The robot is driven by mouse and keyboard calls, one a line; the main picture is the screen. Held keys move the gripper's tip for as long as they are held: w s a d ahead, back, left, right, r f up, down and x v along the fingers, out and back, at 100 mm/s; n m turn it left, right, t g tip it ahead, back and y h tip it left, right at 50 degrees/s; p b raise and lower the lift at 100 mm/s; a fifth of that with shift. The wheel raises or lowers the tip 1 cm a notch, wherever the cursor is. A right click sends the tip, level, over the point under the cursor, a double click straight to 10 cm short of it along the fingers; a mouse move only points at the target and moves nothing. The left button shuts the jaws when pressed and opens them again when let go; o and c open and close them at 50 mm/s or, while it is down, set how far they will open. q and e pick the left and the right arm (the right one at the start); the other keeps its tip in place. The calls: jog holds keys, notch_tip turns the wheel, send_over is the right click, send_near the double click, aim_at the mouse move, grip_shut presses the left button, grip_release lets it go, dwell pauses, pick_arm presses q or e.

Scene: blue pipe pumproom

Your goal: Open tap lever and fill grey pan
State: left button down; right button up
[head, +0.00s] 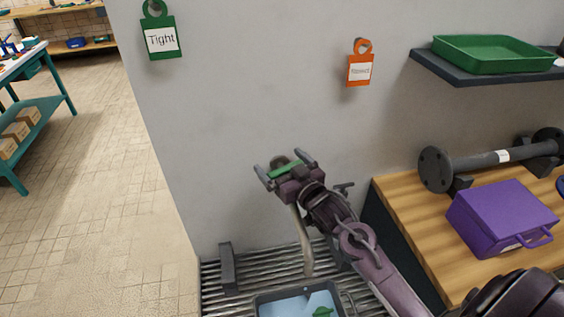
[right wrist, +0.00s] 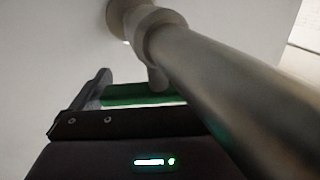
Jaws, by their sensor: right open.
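My right gripper (head: 284,167) is open, up at the tap by the grey wall. The green tap lever (head: 284,170) lies across between its two fingers; the lever also shows in the right wrist view (right wrist: 140,96). I cannot tell if a finger touches it. The tap's pale spout (head: 303,242) hangs below the gripper, and its grey pipe (right wrist: 225,85) crosses the right wrist view. The grey pan (head: 283,292) stands under the spout, cut off by the bottom edge. Its inside is light blue, like water, with a green object (head: 322,312) in it. My left gripper is out of view.
A slatted metal grate (head: 218,300) lies under the pan, with a dark upright block (head: 228,268) at left. At right, a wooden bench (head: 415,210) bears a purple case (head: 495,215) and a flanged pipe (head: 480,160). A green tray (head: 490,55) sits on a shelf above.

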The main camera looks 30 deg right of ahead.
aim_at(289, 171)
jog(key=c, duration=0.7)
jog(key=shift+n+y, duration=0.4)
jog(key=shift+y, duration=0.4)
jog(key=shift+n+y+p, duration=0.3)
jog(key=shift+y, duration=0.1)
jog(key=shift+a, duration=0.1)
jog(key=o, duration=0.7)
jog(key=shift+b+v, duration=0.95)
jog(key=shift+v, duration=2.95)
jog(key=shift+r, duration=0.1)
